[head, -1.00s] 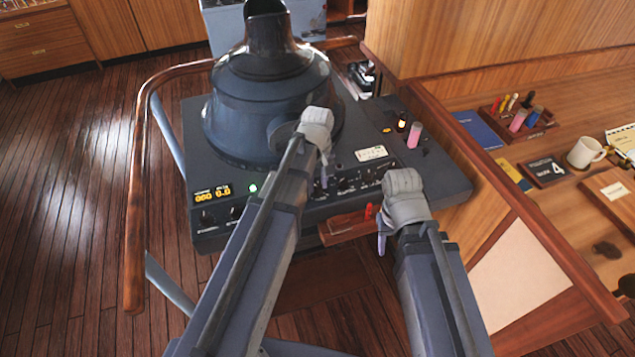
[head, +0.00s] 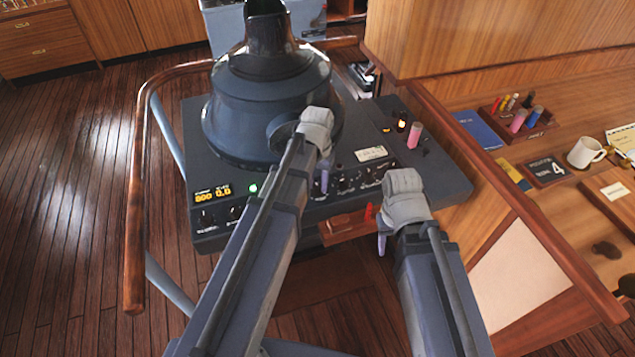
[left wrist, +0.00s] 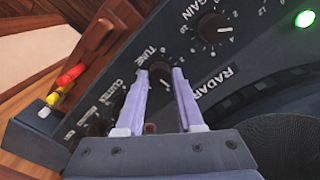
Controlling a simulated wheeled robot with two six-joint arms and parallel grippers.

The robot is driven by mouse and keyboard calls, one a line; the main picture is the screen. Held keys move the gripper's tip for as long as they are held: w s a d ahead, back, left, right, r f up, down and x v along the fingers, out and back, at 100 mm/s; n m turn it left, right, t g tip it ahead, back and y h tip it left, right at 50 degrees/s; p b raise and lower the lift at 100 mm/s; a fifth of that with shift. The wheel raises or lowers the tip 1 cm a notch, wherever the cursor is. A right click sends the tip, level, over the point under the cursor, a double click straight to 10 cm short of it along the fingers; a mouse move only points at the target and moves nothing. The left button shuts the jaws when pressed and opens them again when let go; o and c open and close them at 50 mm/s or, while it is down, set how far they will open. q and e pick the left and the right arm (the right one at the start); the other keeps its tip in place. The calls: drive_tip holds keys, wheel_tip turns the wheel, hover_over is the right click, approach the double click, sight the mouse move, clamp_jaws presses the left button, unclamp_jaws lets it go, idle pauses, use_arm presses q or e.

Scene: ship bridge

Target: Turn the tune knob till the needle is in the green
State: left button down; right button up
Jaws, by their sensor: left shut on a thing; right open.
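The tune knob (left wrist: 160,72) is a small dark knob beside the word TUNE in the left wrist view. My left gripper (left wrist: 160,80) has one lilac finger on each side of it and is shut on it. In the head view my left gripper (head: 321,183) is at the front row of knobs on the radar console (head: 440,180), with the knob hidden behind it. My right gripper (head: 382,242) is open and empty, low in front of the console's right part. I cannot make out a needle or a green zone in either view.
The gain knob (left wrist: 214,28) sits beside the tune knob, with clutter knobs on its other side. A green lamp (head: 252,188) and an amber display (head: 212,195) are at the console's left. A wooden handrail (head: 135,200) runs along the left.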

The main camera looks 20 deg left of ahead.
sight(318, 186)
use_arm(q)
drive_tip(key=shift+m, duration=0.6)
drive_tip(key=c, duration=0.5)
unclamp_jaws()
drive_tip(key=shift+c, duration=0.2)
wheel_tip(318, 186, up, 8)
drive_tip(key=p, duration=0.8)
drive_tip(key=shift+f, duration=0.1)
